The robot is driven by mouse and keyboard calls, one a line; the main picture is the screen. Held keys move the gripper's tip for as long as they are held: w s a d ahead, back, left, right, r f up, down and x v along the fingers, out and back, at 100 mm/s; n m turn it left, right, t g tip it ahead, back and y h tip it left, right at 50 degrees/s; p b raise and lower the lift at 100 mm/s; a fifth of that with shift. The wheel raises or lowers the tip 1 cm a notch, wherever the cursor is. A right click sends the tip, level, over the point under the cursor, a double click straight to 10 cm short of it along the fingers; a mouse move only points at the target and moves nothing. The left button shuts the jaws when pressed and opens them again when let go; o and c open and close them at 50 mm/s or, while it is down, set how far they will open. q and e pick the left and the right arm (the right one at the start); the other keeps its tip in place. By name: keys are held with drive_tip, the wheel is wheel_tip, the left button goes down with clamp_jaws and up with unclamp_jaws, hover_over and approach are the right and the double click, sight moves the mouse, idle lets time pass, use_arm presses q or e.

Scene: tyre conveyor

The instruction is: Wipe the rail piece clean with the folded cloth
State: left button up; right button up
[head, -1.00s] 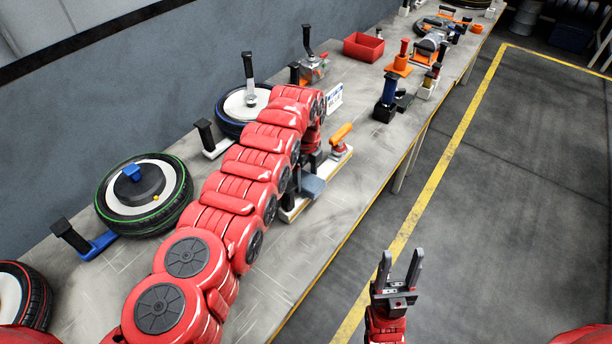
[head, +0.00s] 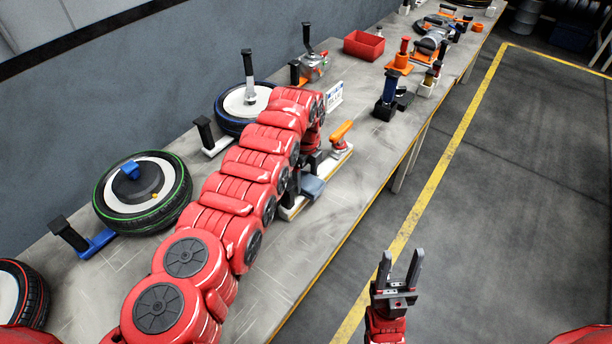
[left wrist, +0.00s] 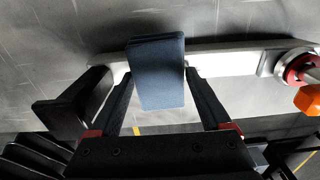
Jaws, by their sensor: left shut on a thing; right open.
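The folded cloth (head: 312,187) is a blue-grey pad at the end of my left arm, over the pale rail piece. It also shows in the left wrist view (left wrist: 157,75), between the fingers of my left gripper (left wrist: 157,82), which is shut on it. The rail piece (head: 291,211) is a long pale bar on the bench; in the left wrist view (left wrist: 222,62) it runs behind the cloth. The cloth looks to be at the rail, but contact is unclear. The left fingers are mostly hidden by the arm in the head view. My right gripper (head: 398,279) is open and empty over the floor.
An orange-handled tool (head: 341,135) stands at the rail's far end. A black block (left wrist: 73,103) is beside the rail's other end in the wrist view. The bench front is clear.

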use_arm(q)
drive_tip(key=shift+s+a+r+p, duration=0.15)
drive_tip(key=shift+p, duration=1)
drive_tip(key=shift+s+a+p, duration=0.2)
drive_tip(key=shift+s+p, duration=0.1)
drive_tip(key=shift+p, duration=0.85)
drive_tip(key=shift+s+a+p, duration=0.2)
drive_tip(key=shift+s+p, duration=0.1)
drive_tip(key=shift+p, duration=1.25)
drive_tip(key=shift+s, duration=0.1)
drive_tip(key=shift+a, duration=0.1)
drive_tip(key=shift+s+a+p, duration=0.25)
drive_tip(key=shift+s+p, duration=0.1)
drive_tip(key=shift+p, duration=1)
drive_tip(key=shift+s+f, duration=0.1)
drive_tip(key=shift+f, duration=0.15)
